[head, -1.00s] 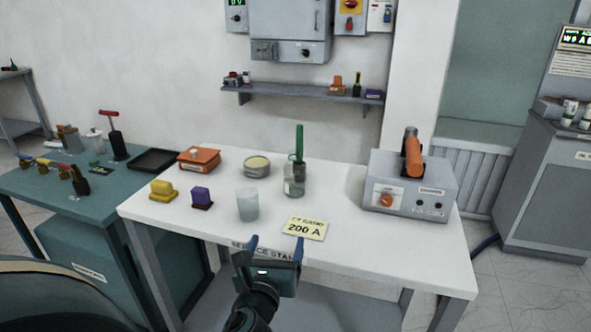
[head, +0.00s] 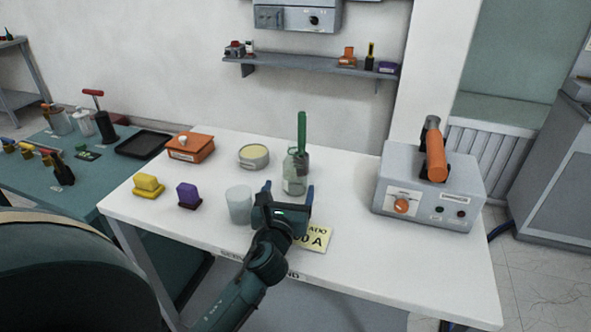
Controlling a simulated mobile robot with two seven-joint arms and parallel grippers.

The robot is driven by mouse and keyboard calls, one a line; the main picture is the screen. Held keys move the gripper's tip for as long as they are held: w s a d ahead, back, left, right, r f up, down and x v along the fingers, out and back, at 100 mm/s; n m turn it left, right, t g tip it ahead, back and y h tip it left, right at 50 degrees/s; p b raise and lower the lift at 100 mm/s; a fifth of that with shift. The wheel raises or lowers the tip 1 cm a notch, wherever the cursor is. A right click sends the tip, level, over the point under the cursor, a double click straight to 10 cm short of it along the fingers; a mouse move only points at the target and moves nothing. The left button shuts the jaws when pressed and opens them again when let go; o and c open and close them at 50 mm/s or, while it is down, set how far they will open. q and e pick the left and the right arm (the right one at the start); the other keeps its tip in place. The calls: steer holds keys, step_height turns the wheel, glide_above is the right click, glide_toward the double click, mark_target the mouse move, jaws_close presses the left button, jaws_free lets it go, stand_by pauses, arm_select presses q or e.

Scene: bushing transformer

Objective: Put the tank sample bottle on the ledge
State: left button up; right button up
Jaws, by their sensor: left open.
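A clear glass bottle (head: 290,184) with a tall green part rising from its top stands upright on the white table (head: 360,262); it looks like the tank sample bottle, though I cannot read a label. My left gripper (head: 288,192) is open and empty, its fingertips just in front of the bottle's lower part in the picture. I cannot tell whether they touch it. The grey wall ledge (head: 300,68) is above the back of the table, with small items at both ends and a bare middle. My right gripper is not in view.
A cloudy beaker (head: 239,204) stands close left of my gripper. A yellow 200 A card (head: 318,240) lies partly behind it. A grey instrument box (head: 430,190) stands at the right. A round tin (head: 254,157), orange box (head: 190,148) and purple block (head: 188,196) are at the left.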

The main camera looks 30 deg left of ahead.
mark_target(293, 177)
arm_select(q)
steer(key=shift+x, duration=1)
steer(key=shift+r+p+x, duration=0.15)
steer(key=shift+r+x, duration=0.05)
steer(key=shift+x, duration=0.7)
steer(key=shift+r+p+x, duration=0.1)
steer(key=shift+r+x, duration=0.05)
steer(key=shift+x, duration=0.75)
steer(key=shift+r+p+x, duration=0.15)
steer(key=shift+r+x, duration=0.05)
steer(key=shift+x, duration=0.7)
steer(key=shift+w+d, duration=0.1)
steer(key=shift+d, duration=0.1)
steer(key=c, duration=1.1)
steer(key=shift+r, duration=0.1)
steer(key=shift+c, duration=0.5)
